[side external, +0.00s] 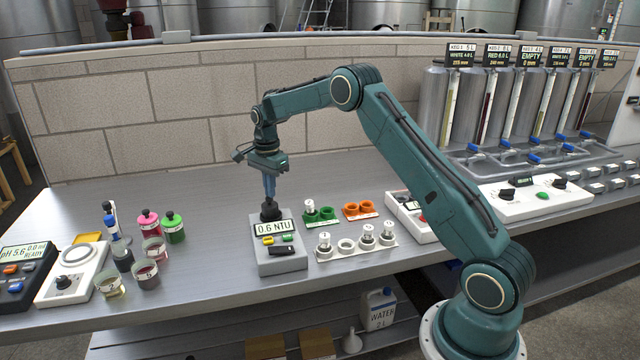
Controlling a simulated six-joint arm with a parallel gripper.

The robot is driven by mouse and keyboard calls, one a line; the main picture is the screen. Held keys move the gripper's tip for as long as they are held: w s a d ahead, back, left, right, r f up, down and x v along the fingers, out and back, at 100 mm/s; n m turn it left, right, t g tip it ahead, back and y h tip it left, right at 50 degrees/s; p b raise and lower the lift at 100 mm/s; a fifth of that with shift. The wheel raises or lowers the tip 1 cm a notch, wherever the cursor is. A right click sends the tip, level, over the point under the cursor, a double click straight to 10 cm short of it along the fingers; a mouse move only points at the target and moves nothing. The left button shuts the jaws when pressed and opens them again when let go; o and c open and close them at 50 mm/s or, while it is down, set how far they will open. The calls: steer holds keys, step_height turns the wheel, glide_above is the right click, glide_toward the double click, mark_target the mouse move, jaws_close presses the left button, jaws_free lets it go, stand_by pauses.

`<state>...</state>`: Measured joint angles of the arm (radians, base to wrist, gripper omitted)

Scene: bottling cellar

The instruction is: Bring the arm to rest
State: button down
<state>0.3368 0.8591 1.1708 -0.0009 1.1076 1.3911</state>
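My arm reaches left over the bench (200,290). My gripper (269,194) points straight down above the turbidity meter (281,262), a grey box whose display reads 0.6 NTU. Its blue fingers look close together, with their tips at or just above the black cap (270,211) on the meter's back part. I cannot tell whether the fingers touch or grip this cap.
Right of the meter are a white vial rack (350,254), a green holder (320,216) and an orange holder (358,210). Cups, dropper bottles and a pH meter (25,275) stand left. Several steel kegs (437,100) line the back right. Bare bench lies behind the meter.

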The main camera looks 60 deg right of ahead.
steer(key=shift+f, duration=0.1)
stand_by(0.5)
steer(key=shift+r, duration=3.05)
steer(key=shift+r, duration=0.15)
